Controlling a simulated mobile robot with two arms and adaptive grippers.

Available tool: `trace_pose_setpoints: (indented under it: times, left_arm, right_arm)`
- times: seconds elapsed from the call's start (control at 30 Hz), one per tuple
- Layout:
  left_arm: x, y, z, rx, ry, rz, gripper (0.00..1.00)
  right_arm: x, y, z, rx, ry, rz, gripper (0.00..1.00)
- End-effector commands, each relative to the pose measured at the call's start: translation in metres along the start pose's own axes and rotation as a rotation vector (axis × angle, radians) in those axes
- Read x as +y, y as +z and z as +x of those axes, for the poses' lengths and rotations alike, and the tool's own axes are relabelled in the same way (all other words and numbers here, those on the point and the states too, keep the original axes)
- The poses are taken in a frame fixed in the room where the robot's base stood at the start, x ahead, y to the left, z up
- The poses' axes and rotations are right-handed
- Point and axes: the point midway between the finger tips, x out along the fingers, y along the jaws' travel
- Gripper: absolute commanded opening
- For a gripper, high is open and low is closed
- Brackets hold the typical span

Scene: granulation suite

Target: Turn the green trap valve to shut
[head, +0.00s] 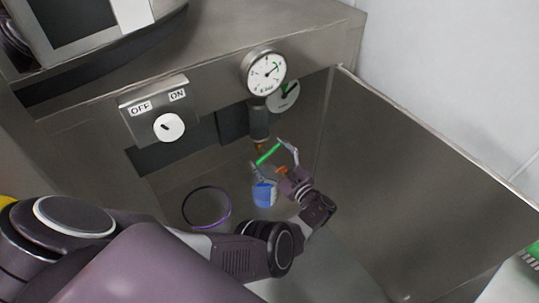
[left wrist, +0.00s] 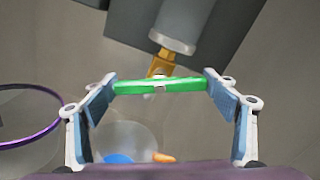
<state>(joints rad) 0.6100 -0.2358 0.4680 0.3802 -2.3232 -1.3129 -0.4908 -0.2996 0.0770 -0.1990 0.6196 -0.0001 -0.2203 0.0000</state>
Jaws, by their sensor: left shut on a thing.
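The green trap valve handle (head: 268,153) is a short green bar below a grey cylinder (head: 259,124) inside the steel cabinet. In the left wrist view the green handle (left wrist: 160,86) lies crosswise under a brass fitting (left wrist: 163,62). My left gripper (head: 274,158) has its fingers at the two ends of the green bar, shut on it lengthwise. In the left wrist view the fingertips of the left gripper (left wrist: 159,85) touch both ends of the bar. My right gripper is not in view.
A purple-rimmed ring (head: 207,207) and a blue item (head: 264,194) are low in the cabinet. An OFF/ON switch box (head: 160,110) and a round gauge (head: 264,71) are on the front. An open steel door (head: 430,180) stands at right.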

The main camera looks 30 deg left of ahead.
Motion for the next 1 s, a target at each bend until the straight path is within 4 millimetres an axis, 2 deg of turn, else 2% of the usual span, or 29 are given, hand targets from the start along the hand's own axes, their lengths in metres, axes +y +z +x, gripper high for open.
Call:
trace_pose_setpoints:
  times: [0.03,0.2,0.47,0.8,1.0]
  left_arm:
    - [0.004,0.004,0.008,-0.022,0.007,0.008,0.55]
    - [0.006,0.007,0.012,-0.034,0.014,0.044,0.55]
    - [0.002,0.003,0.004,-0.010,0.006,0.111,0.55]
    - [0.000,0.000,-0.001,0.006,0.001,0.407,0.55]
    - [0.002,-0.003,-0.003,0.012,0.003,0.456,0.55]
  right_arm:
    - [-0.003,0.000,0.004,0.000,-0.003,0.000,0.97]
    - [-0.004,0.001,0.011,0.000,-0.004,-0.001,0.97]
    - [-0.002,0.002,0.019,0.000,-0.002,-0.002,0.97]
    - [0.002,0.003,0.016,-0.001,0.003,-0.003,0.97]
    - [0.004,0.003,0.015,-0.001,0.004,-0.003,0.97]
